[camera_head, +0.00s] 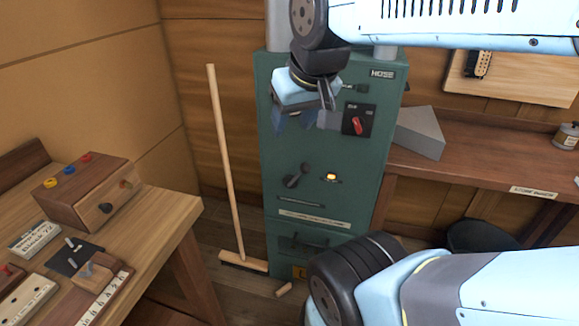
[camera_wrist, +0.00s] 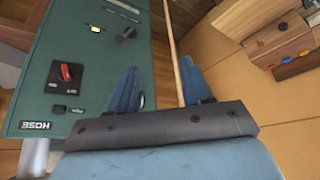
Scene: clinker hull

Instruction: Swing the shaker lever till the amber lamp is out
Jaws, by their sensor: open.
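The green cabinet (camera_head: 330,235) stands against the wall, with a black lever (camera_head: 295,176) on its front that tilts up to the right. The amber lamp (camera_head: 331,177) just right of the lever glows. In the wrist view the lever (camera_wrist: 126,34) and the lit lamp (camera_wrist: 96,29) show near the top. My gripper (camera_head: 296,119) is in front of the cabinet's upper left part, above the lever and apart from it. Its two blue fingers (camera_wrist: 158,88) are spread and empty in the wrist view.
A red rotary switch (camera_head: 357,124) sits on the cabinet's upper right. A broom (camera_head: 225,165) leans on the wall to the left. A workbench (camera_head: 180,213) with a wooden box (camera_head: 85,200) is at left; another bench (camera_head: 480,165) is at right.

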